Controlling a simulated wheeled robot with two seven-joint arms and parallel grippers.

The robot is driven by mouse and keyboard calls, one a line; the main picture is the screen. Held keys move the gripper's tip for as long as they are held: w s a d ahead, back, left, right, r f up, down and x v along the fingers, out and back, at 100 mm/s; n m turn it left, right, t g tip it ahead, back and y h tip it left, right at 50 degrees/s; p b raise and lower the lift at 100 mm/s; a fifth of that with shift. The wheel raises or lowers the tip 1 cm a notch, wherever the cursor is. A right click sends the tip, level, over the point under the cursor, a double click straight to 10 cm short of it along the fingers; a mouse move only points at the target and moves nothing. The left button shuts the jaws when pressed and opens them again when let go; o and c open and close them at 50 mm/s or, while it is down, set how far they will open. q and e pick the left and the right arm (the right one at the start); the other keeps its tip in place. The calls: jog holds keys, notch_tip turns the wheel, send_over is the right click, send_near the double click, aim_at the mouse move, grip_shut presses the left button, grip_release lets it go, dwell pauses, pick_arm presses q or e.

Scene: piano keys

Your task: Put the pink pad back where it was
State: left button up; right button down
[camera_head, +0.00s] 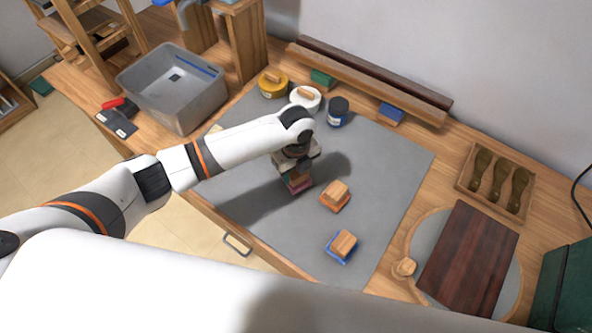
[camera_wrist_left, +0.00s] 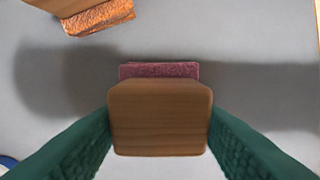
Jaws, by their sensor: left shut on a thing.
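The pink pad (camera_head: 299,187) has a wooden block handle and is at the middle of the grey mat (camera_head: 245,215). My left gripper (camera_head: 297,172) is over it, pointing down. In the left wrist view the green fingers are shut on both sides of the wooden handle (camera_wrist_left: 160,118). The pink pad's edge (camera_wrist_left: 160,70) shows just beyond the handle; the rest is hidden. I cannot tell whether the pad touches the mat. My right gripper is not in view.
An orange pad (camera_head: 335,202) and a blue pad (camera_head: 340,247) with wooden blocks lie right of the gripper. Yellow (camera_head: 272,84), white (camera_head: 306,99) and dark blue (camera_head: 338,112) jars stand behind. A grey bin (camera_head: 180,110) is at left. The mat's right part is clear.

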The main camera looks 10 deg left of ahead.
pick_arm(q)
jog(key=shift+f, duration=0.5)
jog(key=shift+f, duration=0.1)
jog(key=o, duration=0.9)
jog(key=shift+o, duration=0.2)
notch_tip(320, 180, up, 12)
jog(key=b, duration=0.1)
